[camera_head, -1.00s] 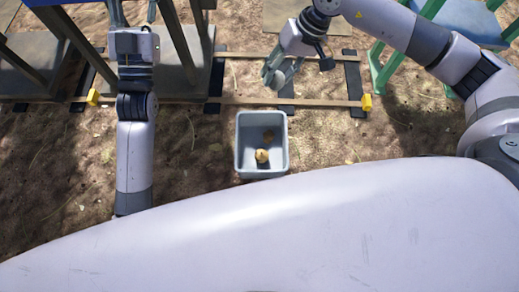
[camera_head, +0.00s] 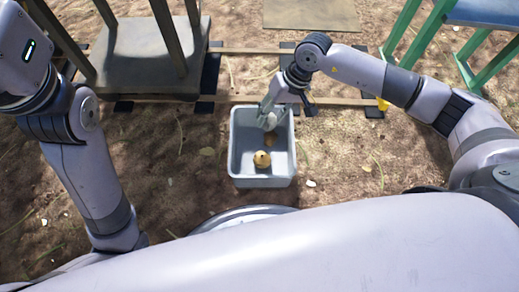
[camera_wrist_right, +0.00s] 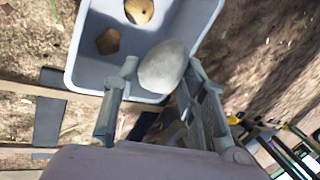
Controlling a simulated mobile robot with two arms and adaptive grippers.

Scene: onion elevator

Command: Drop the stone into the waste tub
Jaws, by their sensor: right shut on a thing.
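The grey waste tub (camera_head: 262,182) stands on the ground in the middle of the head view. A yellowish round onion (camera_head: 262,159) and a brown flat piece (camera_wrist_right: 108,41) lie inside it. My right gripper (camera_head: 268,115) is shut on the pale grey stone (camera_head: 270,123), at the tub's far side. In the right wrist view the stone (camera_wrist_right: 164,66) sits between the two fingers, with the tub's interior (camera_wrist_right: 190,22) behind it. How high the stone is above the tub floor is hard to tell. My left arm rises at the left; its gripper is out of view.
A wooden rail frame (camera_head: 232,99) runs along the ground behind the tub. A grey platform with wooden legs (camera_head: 150,65) stands at the back left. A blue-topped green stand (camera_head: 485,12) is at the right. The ground right of the tub is clear.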

